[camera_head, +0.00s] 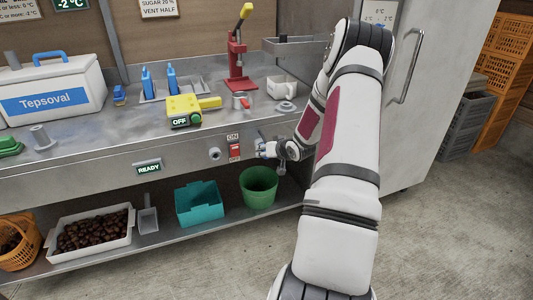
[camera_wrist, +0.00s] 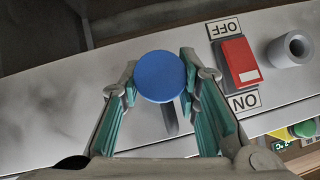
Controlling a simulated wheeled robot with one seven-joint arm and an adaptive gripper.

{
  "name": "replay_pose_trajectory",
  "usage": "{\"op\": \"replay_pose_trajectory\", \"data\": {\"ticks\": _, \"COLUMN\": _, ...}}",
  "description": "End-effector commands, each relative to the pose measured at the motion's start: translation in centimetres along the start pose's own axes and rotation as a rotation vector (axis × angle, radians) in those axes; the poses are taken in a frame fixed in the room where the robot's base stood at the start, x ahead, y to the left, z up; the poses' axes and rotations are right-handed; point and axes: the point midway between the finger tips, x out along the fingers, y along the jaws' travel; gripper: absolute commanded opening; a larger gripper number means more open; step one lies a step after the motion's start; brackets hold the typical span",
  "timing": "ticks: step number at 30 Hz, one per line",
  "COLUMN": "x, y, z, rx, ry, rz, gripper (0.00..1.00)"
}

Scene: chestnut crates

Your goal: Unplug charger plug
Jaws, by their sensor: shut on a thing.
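The charger plug shows as a round blue disc (camera_wrist: 160,77) in the middle of the wrist view, in front of the counter's grey front panel. My gripper (camera_wrist: 161,85) has its two teal-padded fingers closed on either side of the disc. In the head view my gripper (camera_head: 271,150) is at the front panel, right of the red switch, with a small bit of blue at its tip. The disc faces the wrist camera and hides what is behind it, so I cannot tell whether the plug is seated. A short grey strip shows below it.
A red rocker switch (camera_wrist: 239,62) with ON and OFF labels is beside the plug, with a grey round fitting (camera_wrist: 290,49) beyond it. A yellow device (camera_head: 184,107) reading OFF stands on the counter. A green bucket (camera_head: 258,187) is below my gripper. Open floor lies in front.

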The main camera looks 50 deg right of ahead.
Motion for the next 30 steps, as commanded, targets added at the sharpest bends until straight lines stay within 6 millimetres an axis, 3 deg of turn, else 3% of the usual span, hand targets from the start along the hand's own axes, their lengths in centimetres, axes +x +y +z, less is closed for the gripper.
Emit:
{"op": "replay_pose_trajectory", "data": {"ticks": 5, "x": 0.4, "y": 0.0, "z": -0.3, "rx": 0.0, "ry": 0.002, "rz": 0.0, "gripper": 0.0}}
{"op": "replay_pose_trajectory", "data": {"ticks": 6, "x": 0.4, "y": 0.0, "z": -0.3, "rx": 0.0, "ry": 0.002, "rz": 0.0, "gripper": 0.34}}
{"op": "replay_pose_trajectory", "data": {"ticks": 9, "x": 0.4, "y": 0.0, "z": -0.3, "rx": 0.0, "ry": 0.001, "rz": 0.0, "gripper": 0.53}}
{"op": "replay_pose_trajectory", "data": {"ticks": 20, "x": 0.1, "y": 0.1, "z": -0.3, "rx": 0.0, "ry": 0.001, "rz": 0.001, "gripper": 0.53}}
{"op": "replay_pose_trajectory", "data": {"ticks": 23, "x": -0.9, "y": 0.1, "z": -0.3, "rx": 0.0, "ry": 0.001, "rz": 0.002, "gripper": 0.53}}
{"op": "replay_pose_trajectory", "data": {"ticks": 30, "x": -5.6, "y": 0.1, "z": -0.3, "rx": -0.001, "ry": 0.001, "rz": 0.003, "gripper": 0.53}}
